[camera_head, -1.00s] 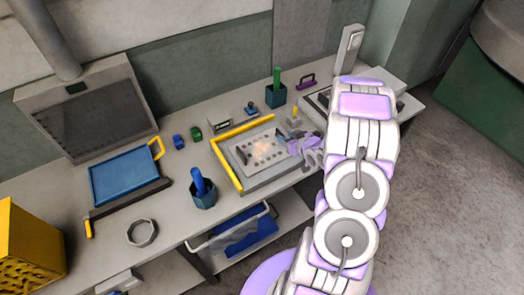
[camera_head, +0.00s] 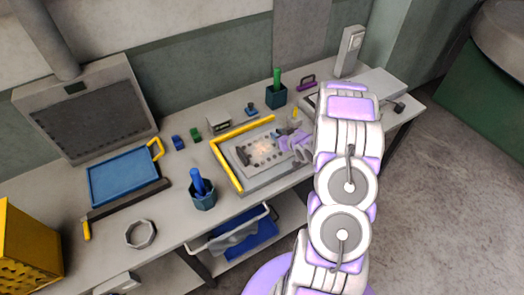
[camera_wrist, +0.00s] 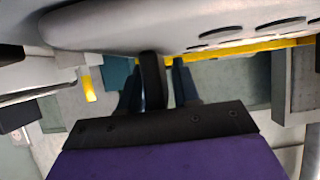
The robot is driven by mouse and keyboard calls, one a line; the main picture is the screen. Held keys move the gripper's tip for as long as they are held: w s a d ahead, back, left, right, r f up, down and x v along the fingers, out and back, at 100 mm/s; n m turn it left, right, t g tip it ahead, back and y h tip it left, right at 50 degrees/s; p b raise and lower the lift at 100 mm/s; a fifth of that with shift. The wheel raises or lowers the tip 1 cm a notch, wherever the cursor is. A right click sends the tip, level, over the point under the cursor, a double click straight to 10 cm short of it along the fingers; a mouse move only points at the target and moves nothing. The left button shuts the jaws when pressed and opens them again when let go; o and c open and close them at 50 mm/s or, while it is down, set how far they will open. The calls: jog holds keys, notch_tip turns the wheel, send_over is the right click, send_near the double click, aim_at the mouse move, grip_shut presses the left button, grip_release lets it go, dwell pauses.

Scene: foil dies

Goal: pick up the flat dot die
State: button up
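A light plate with dark dots (camera_head: 264,150) lies flat on a grey base inside a yellow L-shaped edge in the head view. I cannot tell for certain that it is the flat dot die. My gripper (camera_head: 287,147) is low over its right side. In the wrist view, a large grey surface with dark ovals (camera_wrist: 235,33) fills the top. A black bar (camera_wrist: 152,80) stands between the two dark fingers of my gripper (camera_wrist: 157,88), with a gap visible on its right. The fingers look apart. Contact with the bar is not clear.
The yellow edge (camera_head: 226,166) borders the base on the left and back. A blue-handled tool stands in a teal cup (camera_head: 203,199) at front left. Small blue (camera_head: 178,142) and green (camera_head: 195,134) blocks lie behind. A teal holder (camera_head: 276,97) stands at the back.

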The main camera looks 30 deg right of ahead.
grip_shut()
dwell(1.1)
